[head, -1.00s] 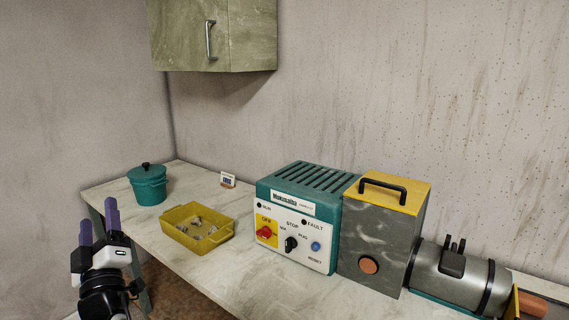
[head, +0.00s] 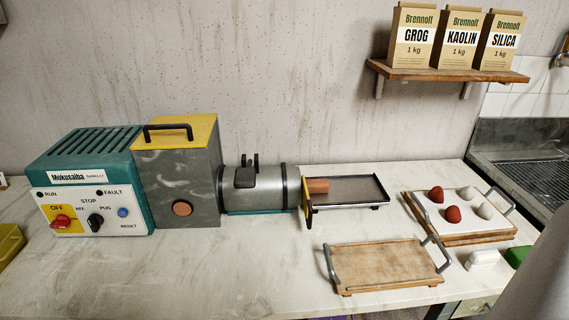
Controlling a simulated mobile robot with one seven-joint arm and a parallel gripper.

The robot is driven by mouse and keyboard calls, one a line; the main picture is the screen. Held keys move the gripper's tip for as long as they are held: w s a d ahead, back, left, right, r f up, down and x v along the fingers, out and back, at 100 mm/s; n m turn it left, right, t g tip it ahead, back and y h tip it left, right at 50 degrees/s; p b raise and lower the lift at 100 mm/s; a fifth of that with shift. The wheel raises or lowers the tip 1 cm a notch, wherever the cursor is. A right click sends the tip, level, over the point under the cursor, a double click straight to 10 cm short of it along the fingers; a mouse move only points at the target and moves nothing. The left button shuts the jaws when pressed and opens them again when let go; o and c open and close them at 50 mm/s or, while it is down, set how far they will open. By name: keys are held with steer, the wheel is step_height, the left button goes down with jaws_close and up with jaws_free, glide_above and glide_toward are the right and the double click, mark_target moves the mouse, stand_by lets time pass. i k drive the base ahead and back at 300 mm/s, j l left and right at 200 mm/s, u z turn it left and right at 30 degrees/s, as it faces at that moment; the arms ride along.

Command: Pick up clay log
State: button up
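A short reddish-brown clay log (head: 317,186) shows at the right end of the pug mill's grey barrel (head: 252,189), just past a yellow end plate (head: 308,204). It lies at the left end of a dark, shallow metal tray (head: 372,181). Its left end is hidden by the plate, so I cannot tell if it is still joined to the mill. My gripper is not in view now.
An empty wooden tray with metal handles (head: 385,265) stands in front. A white-topped board (head: 475,232) with several red and pale lumps is at the right, near a sink (head: 520,150). Bags stand on a shelf (head: 450,75) above. The front left worktop (head: 180,275) is clear.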

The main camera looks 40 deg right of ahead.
mark_target(319, 186)
steer(key=z, duration=1.2)
